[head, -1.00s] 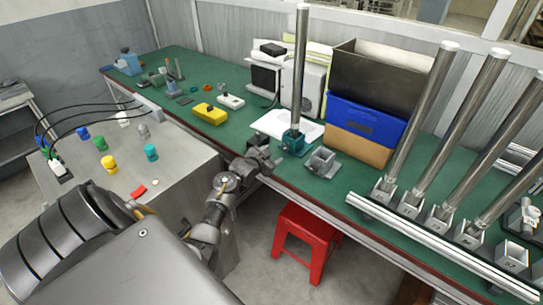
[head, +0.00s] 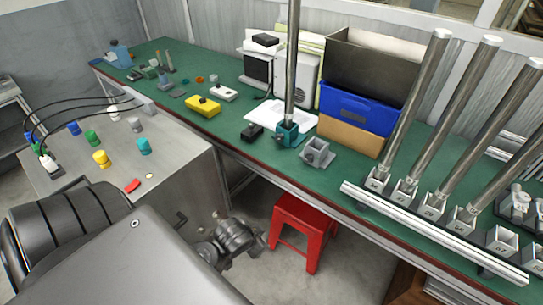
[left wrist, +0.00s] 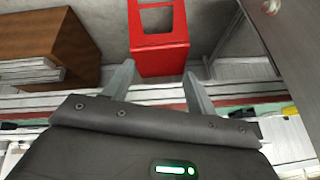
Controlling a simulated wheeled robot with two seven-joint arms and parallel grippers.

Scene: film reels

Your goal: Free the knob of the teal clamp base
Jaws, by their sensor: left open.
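The teal clamp base (head: 287,138) stands on the green bench near its front edge, with a tall metal pole (head: 293,60) upright in it. A small black block (head: 252,131) lies close to its left side; I cannot tell whether they touch. I cannot make out the knob itself. My left gripper (head: 258,240) is off the bench, below and in front of its edge, beside the red stool. In the left wrist view its two fingers (left wrist: 159,72) are apart with nothing between them. My right gripper is not in view.
A grey clamp base (head: 318,153) sits just right of the teal one. White paper, a blue bin (head: 355,113) and cardboard box stand behind. Several slanted poles in a rail (head: 430,235) fill the right. The red stool (head: 297,225) is under the bench edge.

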